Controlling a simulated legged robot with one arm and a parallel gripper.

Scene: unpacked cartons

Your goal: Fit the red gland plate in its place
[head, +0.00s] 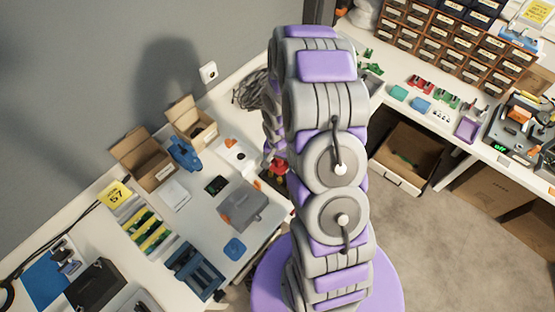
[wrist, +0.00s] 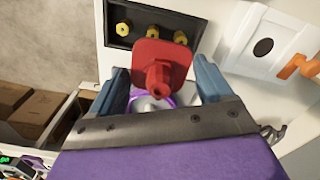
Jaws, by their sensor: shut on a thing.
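The red gland plate (wrist: 148,50) is between the two blue fingers of my gripper (wrist: 163,78) in the wrist view. It is a squarish plate with a hexagonal gland standing out towards the camera. My gripper is shut on it. Just beyond it, a white panel holds a dark rectangular recess (wrist: 113,14) with brass fittings (wrist: 123,28) in it. The plate overlaps the recess's lower edge in the picture; I cannot tell whether they touch. In the head view a small red patch (head: 279,167) shows beside my arm, which hides most of that spot.
In the wrist view a white box with an orange lever (wrist: 298,67) stands close at right. In the head view, the left bench holds open cartons (head: 143,160), a grey case (head: 242,206) and a blue tool (head: 184,153). Drawers (head: 440,40) line the right bench.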

